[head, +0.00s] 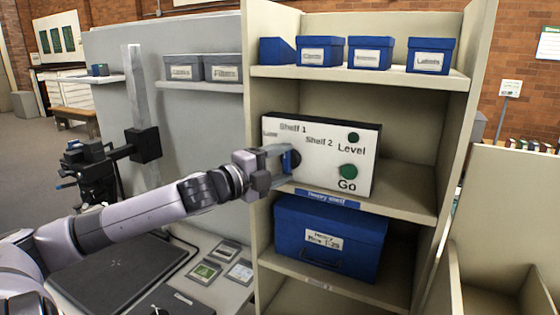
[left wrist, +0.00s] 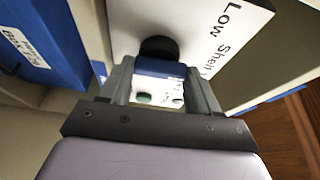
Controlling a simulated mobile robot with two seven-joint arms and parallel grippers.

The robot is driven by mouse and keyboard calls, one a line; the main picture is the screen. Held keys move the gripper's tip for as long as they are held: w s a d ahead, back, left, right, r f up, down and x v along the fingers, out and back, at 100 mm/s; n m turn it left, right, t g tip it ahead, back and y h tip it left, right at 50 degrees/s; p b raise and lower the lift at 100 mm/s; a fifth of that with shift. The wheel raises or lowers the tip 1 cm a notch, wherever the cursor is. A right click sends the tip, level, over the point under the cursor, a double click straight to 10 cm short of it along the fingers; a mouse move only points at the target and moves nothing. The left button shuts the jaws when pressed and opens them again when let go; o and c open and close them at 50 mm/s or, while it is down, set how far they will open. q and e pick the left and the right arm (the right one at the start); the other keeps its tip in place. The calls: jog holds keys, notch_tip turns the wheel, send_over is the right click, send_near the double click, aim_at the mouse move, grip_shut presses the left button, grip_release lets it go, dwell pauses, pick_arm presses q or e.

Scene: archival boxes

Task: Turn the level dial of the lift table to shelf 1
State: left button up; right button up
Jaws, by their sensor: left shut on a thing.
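The white control panel (head: 320,165) stands on the middle shelf of the rack, marked Low, Shelf 1, Shelf 2, Level and Go. My left gripper (head: 279,158) reaches its left part and is shut on the level dial (head: 295,159), which is partly hidden by the fingers. In the left wrist view, the dial's blue grip (left wrist: 160,69) sits between the fingertips, in front of its black round base (left wrist: 159,48). Which label the dial points to cannot be told. A green Go button (head: 348,172) and a dark green round part (head: 353,137) by the word Level are uncovered.
A large blue box (head: 330,240) stands on the shelf below, and several small blue boxes (head: 320,50) stand above. Grey boxes (head: 203,68) are on a shelf to the left. A dark flat platform (head: 120,268) lies at the lower left.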

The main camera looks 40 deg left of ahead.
dwell(0.3)
pick_arm(q)
jog(key=o, duration=1.1)
jog(key=shift+c, duration=0.2)
jog(key=shift+s, duration=0.15)
jog(key=shift+s+f, duration=0.1)
jog(key=shift+s, duration=0.35)
jog(key=shift+s+a, duration=0.2)
jog(key=shift+s, duration=1.3)
jog(key=shift+s+a, duration=0.15)
jog(key=shift+s, duration=1.3)
